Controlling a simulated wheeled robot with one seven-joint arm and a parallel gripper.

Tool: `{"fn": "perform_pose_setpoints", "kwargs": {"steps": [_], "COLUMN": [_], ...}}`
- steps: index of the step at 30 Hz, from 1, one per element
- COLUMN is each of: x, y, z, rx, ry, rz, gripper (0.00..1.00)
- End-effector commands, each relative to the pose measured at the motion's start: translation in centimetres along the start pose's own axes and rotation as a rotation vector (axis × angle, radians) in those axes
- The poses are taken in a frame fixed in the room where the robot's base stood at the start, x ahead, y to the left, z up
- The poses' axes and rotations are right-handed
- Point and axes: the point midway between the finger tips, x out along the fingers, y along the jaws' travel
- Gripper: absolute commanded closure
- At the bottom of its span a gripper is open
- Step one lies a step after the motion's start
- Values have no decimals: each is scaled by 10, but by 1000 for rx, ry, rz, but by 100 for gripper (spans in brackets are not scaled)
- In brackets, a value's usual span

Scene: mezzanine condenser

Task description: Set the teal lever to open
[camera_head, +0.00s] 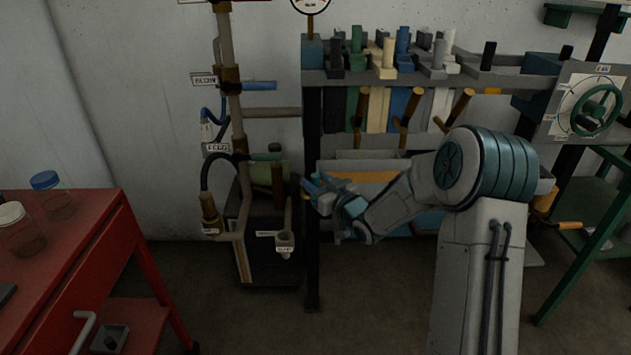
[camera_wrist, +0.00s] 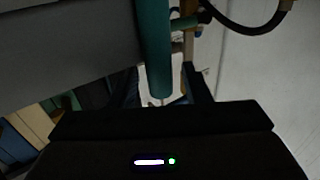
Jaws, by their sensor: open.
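A teal bar (camera_wrist: 155,45), which looks like the lever, hangs down the middle of the wrist view, its lower end between my dark fingers. My gripper is open and points left toward this handle. I cannot tell whether the fingers touch it. A shorter teal bar (camera_wrist: 185,22) shows behind, near a pipe joint.
A blue lever (camera_head: 259,86) sits higher on the vertical pipe (camera_head: 234,120). A black hose (camera_head: 212,165) curves at its left. A rack post (camera_head: 311,240) stands close by my gripper.

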Motion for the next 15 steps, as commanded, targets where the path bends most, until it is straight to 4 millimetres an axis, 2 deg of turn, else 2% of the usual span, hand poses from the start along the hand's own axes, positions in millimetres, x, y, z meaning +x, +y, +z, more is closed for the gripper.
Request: {"fn": "perform_pose_setpoints", "kwargs": {"steps": [4, 12, 13, 15], "x": [9, 10, 10, 10], "y": [0, 0, 0, 0], "z": [0, 0, 0, 0], "rx": [0, 0, 0, 0], "ry": [-1, -1, -1, -1], "rz": [0, 0, 0, 0], "gripper": [57, 57, 60, 79]}}
